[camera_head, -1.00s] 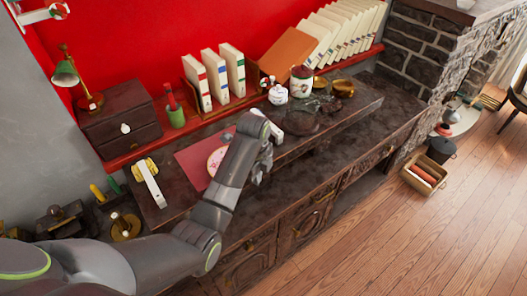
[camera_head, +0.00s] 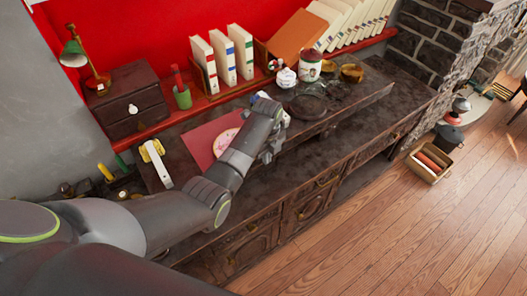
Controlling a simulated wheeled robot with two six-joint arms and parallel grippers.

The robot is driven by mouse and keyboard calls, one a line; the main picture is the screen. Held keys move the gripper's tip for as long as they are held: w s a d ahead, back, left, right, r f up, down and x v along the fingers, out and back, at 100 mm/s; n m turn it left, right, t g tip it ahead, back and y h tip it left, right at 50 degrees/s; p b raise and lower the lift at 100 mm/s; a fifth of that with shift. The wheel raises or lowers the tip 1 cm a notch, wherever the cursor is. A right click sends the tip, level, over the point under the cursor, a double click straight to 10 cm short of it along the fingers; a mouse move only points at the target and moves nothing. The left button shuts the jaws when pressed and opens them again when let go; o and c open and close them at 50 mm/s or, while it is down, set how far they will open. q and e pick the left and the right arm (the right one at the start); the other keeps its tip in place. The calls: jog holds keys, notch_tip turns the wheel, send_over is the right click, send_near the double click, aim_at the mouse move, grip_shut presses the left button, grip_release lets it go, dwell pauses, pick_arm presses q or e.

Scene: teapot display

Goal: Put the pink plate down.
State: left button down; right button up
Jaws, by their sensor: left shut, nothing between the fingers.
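The pink plate (camera_head: 224,141) lies on the dark red mat (camera_head: 197,143) on the dark wooden cabinet top, partly hidden behind my left arm. My left gripper (camera_head: 274,146) is to the right of the plate, over the cabinet top and apart from the plate. It is shut with nothing seen in it, though my wrist hides part of its fingers. My right gripper is not in view.
A white and yellow tape-like tool (camera_head: 155,163) lies left of the mat. A dark round tray (camera_head: 308,106), a white mug (camera_head: 310,66) and a small white pot (camera_head: 286,77) stand to the right. A green cup (camera_head: 182,97) and books (camera_head: 222,58) line the back. The cabinet's front strip is clear.

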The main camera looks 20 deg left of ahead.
pick_arm(q)
jog(key=shift+w+a, duration=0.35)
jog(key=shift+a, duration=0.35)
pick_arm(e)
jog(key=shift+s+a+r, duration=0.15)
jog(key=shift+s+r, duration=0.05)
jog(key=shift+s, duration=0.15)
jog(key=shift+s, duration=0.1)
